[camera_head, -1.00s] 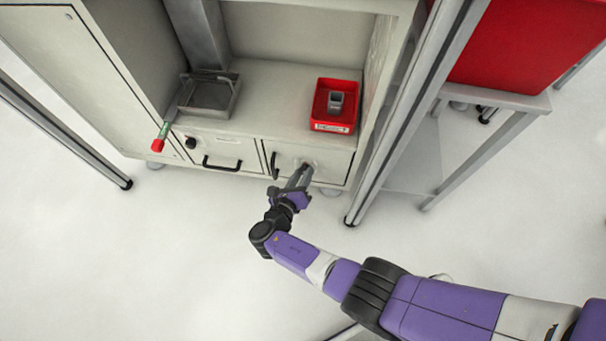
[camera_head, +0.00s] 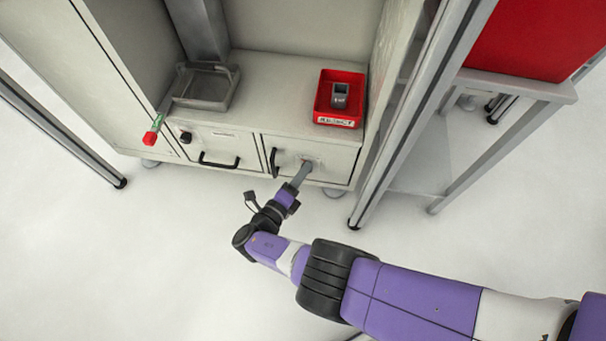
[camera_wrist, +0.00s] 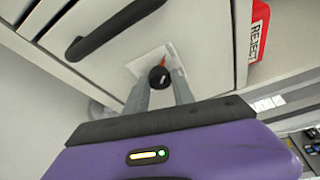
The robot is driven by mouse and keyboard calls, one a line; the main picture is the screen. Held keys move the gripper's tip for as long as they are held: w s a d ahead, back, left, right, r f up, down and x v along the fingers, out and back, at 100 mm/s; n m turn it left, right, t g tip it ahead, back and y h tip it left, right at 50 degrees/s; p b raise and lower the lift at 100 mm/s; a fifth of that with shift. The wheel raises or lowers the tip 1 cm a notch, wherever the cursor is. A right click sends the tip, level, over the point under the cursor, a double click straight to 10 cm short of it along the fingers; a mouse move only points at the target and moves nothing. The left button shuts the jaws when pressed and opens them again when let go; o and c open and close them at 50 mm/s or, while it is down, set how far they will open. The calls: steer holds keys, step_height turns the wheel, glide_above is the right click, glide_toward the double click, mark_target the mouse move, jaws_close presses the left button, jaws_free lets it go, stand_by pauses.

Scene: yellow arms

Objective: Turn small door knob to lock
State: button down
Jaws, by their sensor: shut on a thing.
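The small door knob (camera_wrist: 159,77) is round and black, on a pale plate with an orange mark, on the front of the small right-hand door (camera_head: 336,166). In the wrist view my gripper (camera_wrist: 160,88) has one finger on each side of the knob and is shut on it. In the head view my gripper (camera_head: 306,168) reaches the door front, and its fingers hide most of the knob.
A black bar handle (camera_head: 274,162) is left of the knob. A drawer with a black handle (camera_head: 219,164) and a dark round knob (camera_head: 186,137) are further left. A red bin (camera_head: 338,121) stands on the shelf above. A metal post (camera_head: 408,125) is close on the right.

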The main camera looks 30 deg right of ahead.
stand_by(0.3)
steer(key=c, duration=1.1)
jaws_free()
steer(key=shift+o, duration=0.2)
steer(key=v, duration=0.7)
steer(key=shift+s+a, duration=0.25)
steer(key=shift+a, duration=0.1)
